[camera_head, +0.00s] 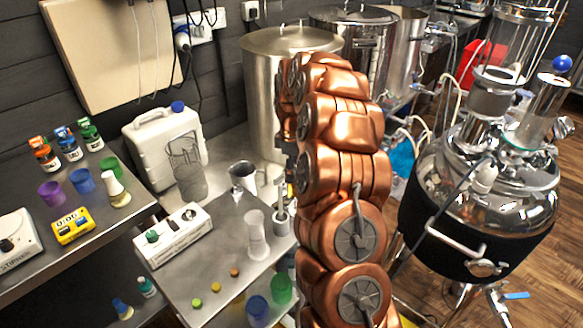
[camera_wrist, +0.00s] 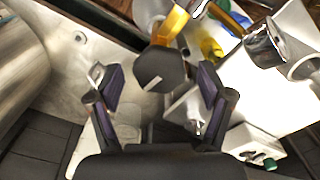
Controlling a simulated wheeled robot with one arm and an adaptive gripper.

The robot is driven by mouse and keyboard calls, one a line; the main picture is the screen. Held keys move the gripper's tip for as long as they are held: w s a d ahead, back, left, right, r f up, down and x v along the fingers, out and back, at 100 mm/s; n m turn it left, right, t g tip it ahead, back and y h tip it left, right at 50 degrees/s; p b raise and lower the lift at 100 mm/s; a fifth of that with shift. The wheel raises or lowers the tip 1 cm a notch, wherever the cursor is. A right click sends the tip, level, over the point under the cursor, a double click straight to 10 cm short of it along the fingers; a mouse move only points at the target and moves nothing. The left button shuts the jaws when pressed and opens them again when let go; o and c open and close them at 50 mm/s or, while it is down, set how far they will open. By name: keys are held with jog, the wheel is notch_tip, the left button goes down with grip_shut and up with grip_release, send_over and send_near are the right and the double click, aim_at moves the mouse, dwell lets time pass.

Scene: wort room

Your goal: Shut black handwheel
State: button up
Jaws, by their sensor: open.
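The black handwheel appears to be the dark round disc with a pale line across its face in the wrist view (camera_wrist: 160,68). It lies between the fingertips of my gripper (camera_wrist: 160,88). The two fingers are spread, one on each side of the disc, with visible gaps; I cannot tell the distance in depth. A yellow part (camera_wrist: 171,22) shows just beyond the disc. In the head view, my copper-coloured arm fills the middle and hides most of the gripper; I cannot make out the handwheel there.
A tall steel pot (camera_head: 262,95) stands behind my arm. A steel vessel with a black jacket (camera_head: 455,215) stands to the right. A white device with a green knob (camera_head: 172,236), a white jerrycan (camera_head: 150,145) and glassware (camera_head: 257,238) occupy the left benches.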

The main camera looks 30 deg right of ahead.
jog(key=shift+c, duration=0.5)
jog(key=c, duration=1.1)
jog(key=shift+o, duration=0.2)
